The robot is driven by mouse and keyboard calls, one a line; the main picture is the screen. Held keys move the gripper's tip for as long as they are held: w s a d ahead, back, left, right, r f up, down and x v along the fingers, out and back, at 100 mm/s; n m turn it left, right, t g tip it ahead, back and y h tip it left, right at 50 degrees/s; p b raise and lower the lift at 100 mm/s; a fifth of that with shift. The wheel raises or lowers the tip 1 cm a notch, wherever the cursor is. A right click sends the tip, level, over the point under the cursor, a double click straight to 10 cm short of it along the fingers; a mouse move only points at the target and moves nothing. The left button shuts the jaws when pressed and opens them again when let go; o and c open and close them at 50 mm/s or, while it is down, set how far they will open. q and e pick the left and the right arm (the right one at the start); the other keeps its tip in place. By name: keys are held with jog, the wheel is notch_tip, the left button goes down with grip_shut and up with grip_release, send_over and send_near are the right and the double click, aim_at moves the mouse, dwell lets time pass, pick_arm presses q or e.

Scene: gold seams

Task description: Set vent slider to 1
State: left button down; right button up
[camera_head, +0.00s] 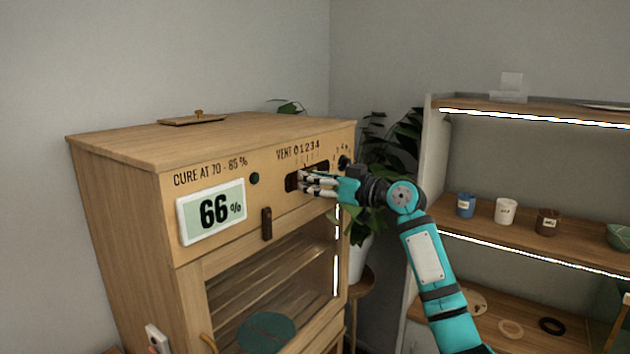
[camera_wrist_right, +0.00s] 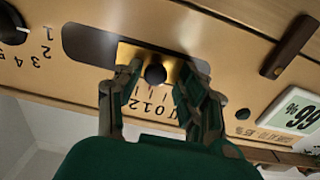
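The vent slider is a black knob (camera_wrist_right: 155,74) on a gold plate in a dark slot (camera_wrist_right: 90,45), seen upside down in the right wrist view. In the head view my right gripper (camera_head: 303,182) covers the slider on the wooden cabinet (camera_head: 120,220). My left gripper is not in view.
A black dial (camera_head: 344,162) sits right of the slot, a wooden latch (camera_head: 267,224) below. Shelves with cups (camera_head: 506,211) stand at the right, a plant (camera_head: 375,225) between.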

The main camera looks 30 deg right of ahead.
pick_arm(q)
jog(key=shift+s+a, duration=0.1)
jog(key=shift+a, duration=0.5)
pick_arm(e)
jog(key=v, duration=1.2)
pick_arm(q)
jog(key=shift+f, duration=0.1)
pick_arm(e)
jog(key=shift+d+f, duration=0.15)
jog(key=shift+f, duration=0.05)
